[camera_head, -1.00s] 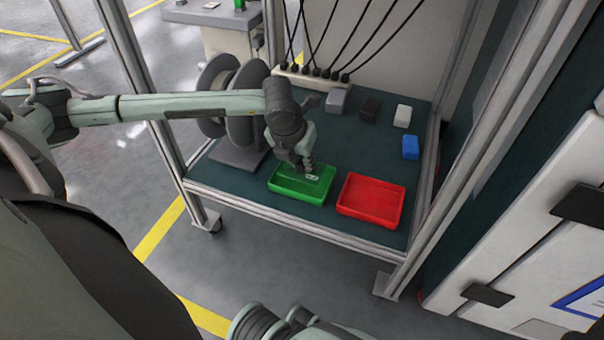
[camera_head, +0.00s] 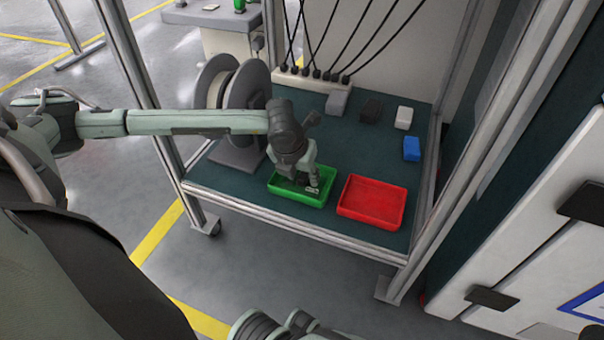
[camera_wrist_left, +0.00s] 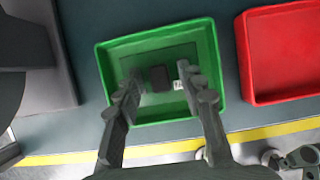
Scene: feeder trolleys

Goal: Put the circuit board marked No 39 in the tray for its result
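The circuit board (camera_wrist_left: 160,76) shows in the left wrist view with a dark chip and a small white label. Its green edges blend into the tray, and its number is too small to read. It is low inside the green tray (camera_head: 298,197), and I cannot tell whether it rests on the floor. My left gripper (camera_wrist_left: 160,72) points down into this tray, with its fingers on either side of the board, seemingly shut on it. The red tray (camera_head: 372,219) is empty.
A cable reel (camera_head: 240,105) stands left of the green tray. Grey, black, white and blue blocks (camera_head: 411,148) lie at the back and right of the shelf. Trolley posts flank the shelf. A narrow gap separates the trays.

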